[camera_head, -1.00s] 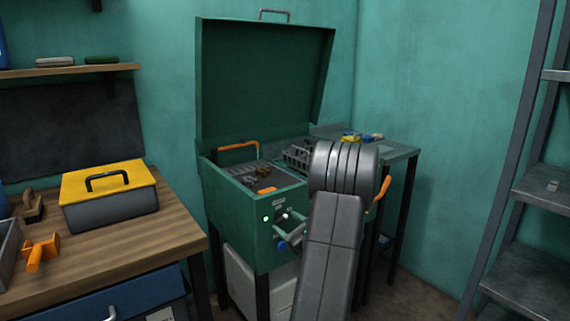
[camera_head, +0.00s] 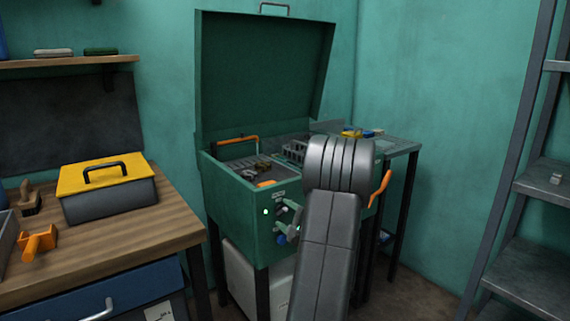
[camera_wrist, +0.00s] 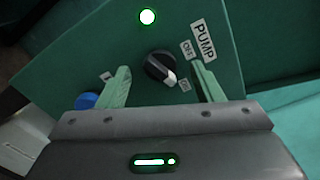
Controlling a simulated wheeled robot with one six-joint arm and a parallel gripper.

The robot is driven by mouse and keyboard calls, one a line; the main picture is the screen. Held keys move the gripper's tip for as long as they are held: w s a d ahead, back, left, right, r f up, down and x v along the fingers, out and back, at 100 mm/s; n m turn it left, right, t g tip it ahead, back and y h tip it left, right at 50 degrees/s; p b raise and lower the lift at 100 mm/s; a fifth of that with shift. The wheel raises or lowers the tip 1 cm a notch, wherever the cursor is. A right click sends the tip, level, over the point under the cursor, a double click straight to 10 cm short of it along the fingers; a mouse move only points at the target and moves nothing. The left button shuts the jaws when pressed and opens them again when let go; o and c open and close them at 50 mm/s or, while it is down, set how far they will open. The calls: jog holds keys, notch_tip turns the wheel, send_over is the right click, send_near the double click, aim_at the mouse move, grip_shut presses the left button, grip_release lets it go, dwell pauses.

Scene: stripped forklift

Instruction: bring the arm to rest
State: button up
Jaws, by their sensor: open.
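My gripper (camera_wrist: 160,69) is open in the wrist view, its two pale green fingers apart on either side of a black knob (camera_wrist: 160,68) with a white pointer. The fingers do not appear to hold the knob; whether one touches it I cannot tell. The pointer faces a small label at lower right, away from the OFF label. The PUMP label (camera_wrist: 204,40) is beside it, and a green lamp (camera_wrist: 147,17) is lit.
A blue button (camera_wrist: 86,101) sits near the left finger. An orange handle (camera_head: 380,188) sticks out right of my arm. A wooden bench (camera_head: 130,225) with a yellow-lidded toolbox (camera_head: 108,190) stands left; grey shelving (camera_head: 540,185) stands right. Open floor lies between the washer and shelving.

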jog(key=n, duration=0.4)
jog(key=shift+p, duration=0.4)
jog(key=shift+s+d+n, duration=0.3)
jog(key=shift+s+d, duration=0.35)
jog(key=shift+s, duration=0.15)
